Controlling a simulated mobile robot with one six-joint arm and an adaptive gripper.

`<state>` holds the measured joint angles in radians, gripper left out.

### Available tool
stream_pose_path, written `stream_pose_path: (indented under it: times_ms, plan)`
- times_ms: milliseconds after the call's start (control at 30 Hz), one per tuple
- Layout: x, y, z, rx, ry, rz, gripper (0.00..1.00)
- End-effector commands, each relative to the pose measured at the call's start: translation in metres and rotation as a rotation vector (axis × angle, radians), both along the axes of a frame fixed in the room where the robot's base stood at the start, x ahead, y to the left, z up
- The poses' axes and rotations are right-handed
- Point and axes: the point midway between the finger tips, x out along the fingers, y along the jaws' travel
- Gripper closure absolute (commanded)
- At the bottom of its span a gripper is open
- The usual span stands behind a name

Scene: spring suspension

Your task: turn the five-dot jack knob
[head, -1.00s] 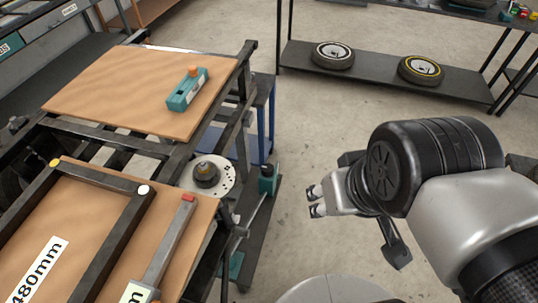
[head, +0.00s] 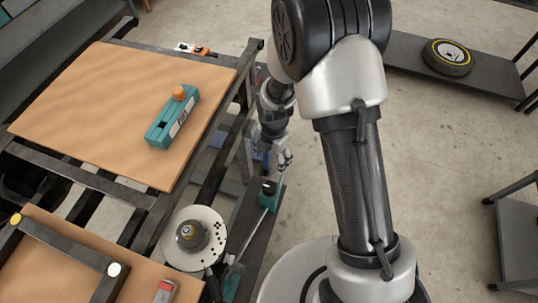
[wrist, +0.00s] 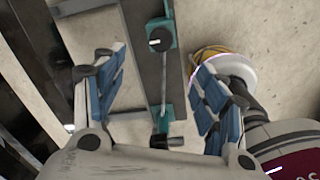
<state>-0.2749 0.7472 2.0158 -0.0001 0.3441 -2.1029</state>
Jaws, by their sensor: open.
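Two teal jack blocks sit on a dark rail below the bench edge. In the wrist view, the upper block (wrist: 165,32) carries a black knob (wrist: 155,44) with a white mark, and a thin rod runs to the lower block (wrist: 177,133). No dots can be read on either, so I cannot tell which is the five-dot one. In the head view, one teal block (head: 269,194) shows just below my gripper (head: 284,158). My gripper (wrist: 160,72) is open and empty, its blue-padded fingers on either side of the rail in the wrist view, apart from the knobs.
A round pale plate (head: 208,216) with small dark holes and a central cap sits left of the rail. The wooden bench top (head: 85,100) holds a teal tool (head: 172,118) with an orange knob. A wheel (head: 447,57) rests on a shelf.

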Motion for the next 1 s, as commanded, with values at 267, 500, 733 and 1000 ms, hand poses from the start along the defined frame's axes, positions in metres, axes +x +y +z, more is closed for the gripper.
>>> stream_pose_path:
  times_ms: [267, 500, 733, 1000]
  plan:
    - [-0.008, 0.009, -0.052, -0.013, 0.033, 0.218, 0.34]
    - [-0.009, 0.008, -0.09, -0.013, 0.035, 0.222, 0.34]
    - [-0.009, 0.008, -0.142, -0.013, 0.035, 0.22, 0.34]
    - [-0.009, 0.008, -0.196, -0.013, 0.034, 0.219, 0.34]
